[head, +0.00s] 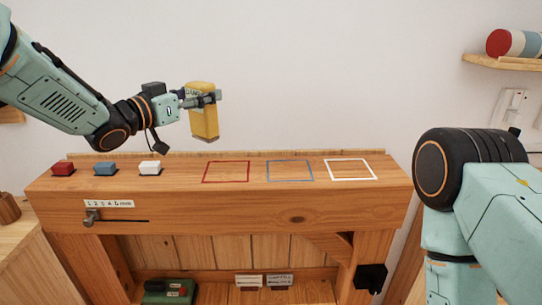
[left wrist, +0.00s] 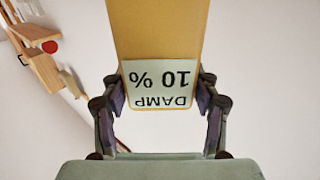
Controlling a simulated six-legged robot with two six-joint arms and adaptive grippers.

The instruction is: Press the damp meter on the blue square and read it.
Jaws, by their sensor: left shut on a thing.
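The yellow damp meter (head: 203,116) is in my left gripper (head: 208,98), which is shut on it and holds it roughly upright in the air above the timber beam. In the left wrist view the meter (left wrist: 157,28) sits between both fingers (left wrist: 160,103), and its pale label reads "DAMP 10 %" upside down. The blue square (head: 290,171) is an outline on the beam's top, right of and below the meter. A red square (head: 226,172) lies left of it and a white square (head: 351,170) right of it. My right gripper is out of view.
A green box (head: 168,291) stands below. The beam top around the squares is clear.

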